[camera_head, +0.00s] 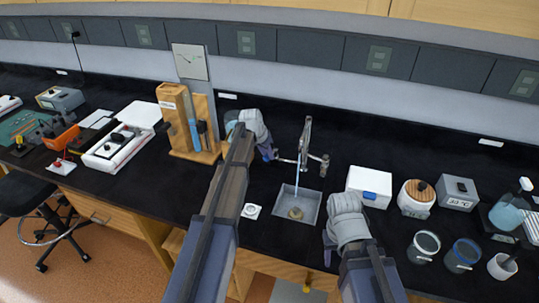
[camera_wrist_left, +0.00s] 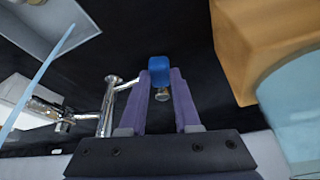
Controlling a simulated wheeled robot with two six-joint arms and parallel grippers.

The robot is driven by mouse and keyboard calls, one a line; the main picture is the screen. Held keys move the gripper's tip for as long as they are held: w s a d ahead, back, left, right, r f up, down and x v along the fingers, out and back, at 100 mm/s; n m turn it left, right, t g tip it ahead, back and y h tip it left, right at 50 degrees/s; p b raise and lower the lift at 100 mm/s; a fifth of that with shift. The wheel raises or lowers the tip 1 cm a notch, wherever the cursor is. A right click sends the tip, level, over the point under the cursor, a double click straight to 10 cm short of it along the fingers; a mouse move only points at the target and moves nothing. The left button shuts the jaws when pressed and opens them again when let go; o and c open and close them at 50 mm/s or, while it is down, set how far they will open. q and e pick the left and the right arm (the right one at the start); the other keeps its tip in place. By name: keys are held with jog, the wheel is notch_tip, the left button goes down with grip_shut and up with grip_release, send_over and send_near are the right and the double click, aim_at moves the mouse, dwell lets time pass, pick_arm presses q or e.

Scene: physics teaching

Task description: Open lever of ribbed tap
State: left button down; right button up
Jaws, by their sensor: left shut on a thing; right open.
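The chrome tap (camera_head: 306,140) rises behind the sink (camera_head: 310,206), and a pale blue stream (camera_head: 297,178) runs down from it. In the left wrist view, a blue-capped lever (camera_wrist_left: 159,69) lies between the purple fingers of my left gripper (camera_wrist_left: 161,92), which is shut on it. The chrome tap body (camera_wrist_left: 108,100) stands beside the fingers there. In the head view my left gripper (camera_head: 270,154) is at the tap's left side, and the lever is mostly hidden. My right gripper (camera_head: 329,240) is open, near the sink's front right corner.
A wooden stand (camera_head: 190,135) with a blue tube is left of my left gripper. A small white dish (camera_head: 252,211) lies left of the sink. Dark cups (camera_head: 425,243) stand at the right.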

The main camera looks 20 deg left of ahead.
pick_arm(q)
jog(key=shift+w+a+m+g+h, duration=0.3)
jog(key=shift+a+m, duration=0.15)
jog(key=shift+m, duration=0.55)
jog(key=shift+w+a+m+g+h, duration=0.2)
jog(key=shift+a+m+h, duration=0.15)
jog(key=shift+m, duration=0.65)
jog(key=shift+a, duration=0.1)
jog(key=c, duration=0.6)
grip_release()
jog(key=shift+r, duration=0.1)
jog(key=p+v, duration=0.7)
jog(key=shift+s+a+r, duration=0.1)
jog(key=shift+s+r, duration=0.05)
jog(key=shift+r, duration=0.15)
jog(key=shift+c, duration=0.4)
